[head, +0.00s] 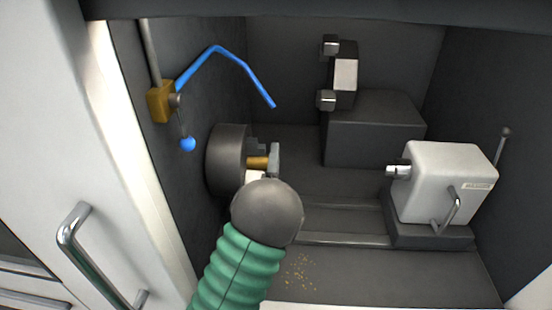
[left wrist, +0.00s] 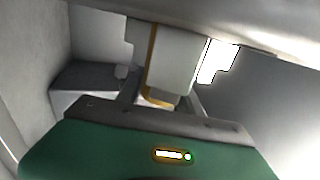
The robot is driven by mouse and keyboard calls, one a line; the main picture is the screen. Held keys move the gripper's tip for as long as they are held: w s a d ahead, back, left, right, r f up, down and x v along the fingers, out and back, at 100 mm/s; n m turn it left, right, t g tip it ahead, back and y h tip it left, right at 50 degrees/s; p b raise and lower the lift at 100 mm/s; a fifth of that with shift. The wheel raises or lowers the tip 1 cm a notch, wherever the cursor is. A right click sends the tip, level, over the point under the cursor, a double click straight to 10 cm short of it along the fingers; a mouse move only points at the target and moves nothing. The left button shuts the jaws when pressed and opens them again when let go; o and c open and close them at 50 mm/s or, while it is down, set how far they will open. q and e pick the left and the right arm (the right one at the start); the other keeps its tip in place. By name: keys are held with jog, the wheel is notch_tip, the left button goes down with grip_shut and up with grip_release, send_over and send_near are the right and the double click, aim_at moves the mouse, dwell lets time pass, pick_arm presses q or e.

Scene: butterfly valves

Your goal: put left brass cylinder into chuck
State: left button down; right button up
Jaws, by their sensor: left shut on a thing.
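The brass cylinder (head: 258,162) lies roughly level in front of the chuck's face, with its left end at the chuck jaws. The chuck (head: 226,160) is a dark round body on the left wall of the machine. My left gripper (head: 267,161) is shut on the cylinder; my grey wrist and green sleeve hide part of it. In the left wrist view, the gripper fingers (left wrist: 160,98) reach up from the green gripper body, with a brass-coloured edge (left wrist: 151,65) between them. How deep the cylinder sits in the chuck is hidden. My right gripper is out of view.
A blue hose (head: 228,55) hangs above the chuck from a yellow block (head: 161,101). A dark tool post (head: 345,75) stands at the back. A white tailstock (head: 440,180) stands at the right. Brass chips (head: 300,270) lie on the floor. An open door (head: 60,130) is at the left.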

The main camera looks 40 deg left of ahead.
pick_arm(q)
jog(key=shift+s+a, duration=0.15)
dwell(0.7)
jog(key=c, duration=1.1)
grip_release()
jog(key=o, duration=0.4)
jog(key=shift+a+f, duration=0.15)
jog(key=shift+a, duration=0.1)
jog(key=shift+d+f, duration=0.1)
jog(key=shift+f, duration=0.1)
jog(key=shift+d+r, duration=0.1)
jog(key=shift+d, duration=0.05)
jog(key=shift+o, duration=0.2)
jog(key=o, duration=0.7)
jog(key=shift+c, duration=0.2)
jog(key=shift+w+d, duration=0.65)
jog(key=shift+d, duration=0.35)
jog(key=shift+w+d, duration=0.6)
jog(key=shift+d, duration=0.35)
